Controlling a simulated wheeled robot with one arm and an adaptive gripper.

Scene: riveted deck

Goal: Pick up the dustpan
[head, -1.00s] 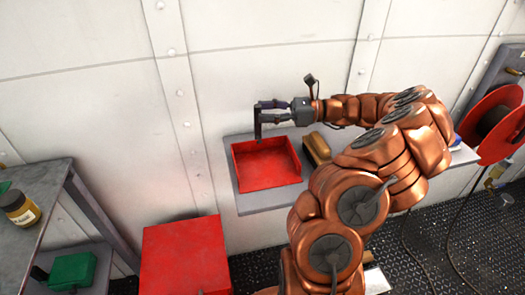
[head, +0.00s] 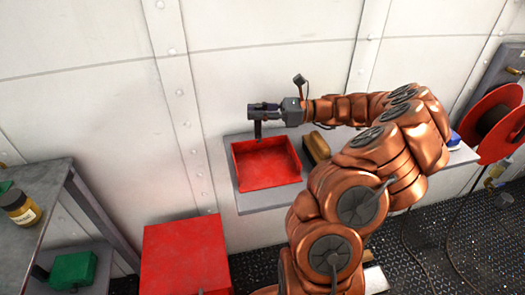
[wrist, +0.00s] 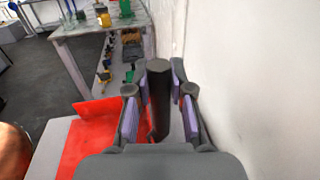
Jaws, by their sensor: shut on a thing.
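The dustpan (head: 267,165) is a red open pan with a dark upright handle at its back. It rests on a grey wall shelf (head: 270,203) in the head view. My gripper (head: 256,107) is at the top of the handle, shut on it. In the wrist view the dark round handle (wrist: 158,100) stands between the two purple-padded fingers of my gripper (wrist: 160,82). Part of the red pan (wrist: 92,130) shows at the left there, and my gripper's body hides the rest.
A tan block-like thing (head: 317,148) stands on the shelf right of the dustpan, close to my arm. A red box (head: 186,257) is below the shelf. A table with a jar (head: 20,208) is at left, a red reel (head: 502,122) at right. The wall is close behind.

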